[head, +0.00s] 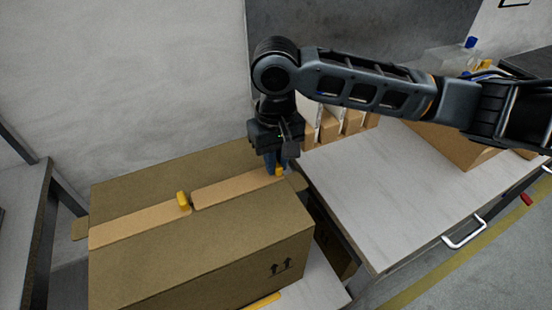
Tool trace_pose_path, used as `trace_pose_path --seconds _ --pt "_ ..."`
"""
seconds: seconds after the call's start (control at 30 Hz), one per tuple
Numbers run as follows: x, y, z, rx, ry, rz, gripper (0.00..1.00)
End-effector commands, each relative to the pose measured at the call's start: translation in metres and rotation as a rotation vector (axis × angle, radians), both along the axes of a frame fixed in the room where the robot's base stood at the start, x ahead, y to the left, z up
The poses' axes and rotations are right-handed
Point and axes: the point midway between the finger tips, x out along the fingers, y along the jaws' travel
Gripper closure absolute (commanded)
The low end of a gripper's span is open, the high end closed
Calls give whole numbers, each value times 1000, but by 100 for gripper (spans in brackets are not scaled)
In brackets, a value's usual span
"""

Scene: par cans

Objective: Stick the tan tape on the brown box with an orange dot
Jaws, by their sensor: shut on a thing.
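The large brown box (200,255) stands at the left with its top facing up. A small orange piece (183,200) stands up at the break. A second orange piece (279,172) shows at the right end of the tape, at my gripper. My gripper (274,168) points down at the box's right top edge, shut on the tape's right end. The fingertips are small and partly hidden. I see no separate round orange dot.
A white table (375,190) is to the right, with several small cardboard boxes (340,124) at its back and a larger carton (450,143) under my arm. A grey shelf edge (35,235) is at the far left. The table's middle is clear.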

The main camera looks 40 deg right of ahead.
Motion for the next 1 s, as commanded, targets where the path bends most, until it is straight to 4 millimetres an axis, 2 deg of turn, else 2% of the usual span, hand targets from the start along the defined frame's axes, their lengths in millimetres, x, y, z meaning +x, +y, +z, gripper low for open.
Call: trace_pose_path --seconds 0.37,0.4,0.67,1.0 --pt "0 0 -2 0 2 0 100" --pt "0 0 -2 0 2 0 82" --pt "0 1 -1 1 2 1 57" --pt "0 1 1 0 1 1 55"
